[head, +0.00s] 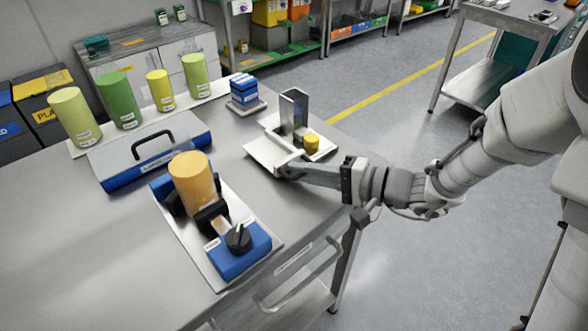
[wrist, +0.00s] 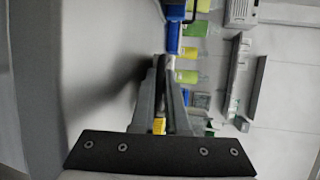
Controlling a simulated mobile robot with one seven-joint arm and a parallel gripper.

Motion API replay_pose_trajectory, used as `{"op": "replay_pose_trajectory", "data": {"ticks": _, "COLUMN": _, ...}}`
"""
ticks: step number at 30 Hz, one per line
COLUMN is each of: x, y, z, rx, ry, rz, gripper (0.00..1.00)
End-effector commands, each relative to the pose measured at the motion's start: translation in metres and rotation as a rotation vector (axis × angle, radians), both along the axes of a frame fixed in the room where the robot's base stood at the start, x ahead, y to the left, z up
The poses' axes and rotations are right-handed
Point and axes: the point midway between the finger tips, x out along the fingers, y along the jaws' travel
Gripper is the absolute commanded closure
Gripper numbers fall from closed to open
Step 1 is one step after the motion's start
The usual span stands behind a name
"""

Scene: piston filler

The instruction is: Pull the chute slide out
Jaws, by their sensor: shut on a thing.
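The chute unit stands near the table's right edge, with an upright grey metal chute (head: 293,112) and a yellow cylinder (head: 311,143) beside its foot. A flat pale slide plate (head: 266,152) sticks out to the left of the chute at its base. My gripper (head: 285,169) reaches in from the right, low over the table, and is shut on the near edge of the slide. The fingers hide the exact grip. In the wrist view my gripper (wrist: 161,75) has its fingers close together, and what lies between them is too dark to make out.
A blue box stack (head: 244,90) stands behind the chute unit. A blue-based panel with a black handle (head: 152,148) and a filler with an orange cylinder (head: 190,180) and black knob (head: 238,238) lie to the left. Several green and yellow cylinders stand at the back. The table's front corner is bare.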

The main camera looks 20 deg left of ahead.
Motion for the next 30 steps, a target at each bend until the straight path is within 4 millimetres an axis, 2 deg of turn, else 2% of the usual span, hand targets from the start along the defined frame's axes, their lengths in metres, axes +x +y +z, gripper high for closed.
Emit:
{"op": "replay_pose_trajectory", "data": {"ticks": 9, "x": -0.002, "y": -0.005, "z": -0.001, "rx": -0.004, "ry": 0.003, "rz": -0.002, "gripper": 1.0}}
{"op": "replay_pose_trajectory", "data": {"ticks": 10, "x": -0.002, "y": -0.005, "z": -0.001, "rx": -0.004, "ry": 0.003, "rz": -0.002, "gripper": 0.84}}
{"op": "replay_pose_trajectory", "data": {"ticks": 12, "x": -0.002, "y": -0.005, "z": -0.001, "rx": -0.004, "ry": 0.003, "rz": -0.002, "gripper": 0.75}}
{"op": "replay_pose_trajectory", "data": {"ticks": 24, "x": -0.002, "y": -0.005, "z": 0.0, "rx": -0.003, "ry": 0.002, "rz": -0.001, "gripper": 0.75}}
{"op": "replay_pose_trajectory", "data": {"ticks": 26, "x": -0.002, "y": -0.007, "z": 0.001, "rx": -0.003, "ry": 0.002, "rz": -0.001, "gripper": 0.75}}
{"op": "replay_pose_trajectory", "data": {"ticks": 30, "x": -0.002, "y": -0.025, "z": 0.005, "rx": -0.003, "ry": 0.002, "rz": -0.005, "gripper": 0.75}}
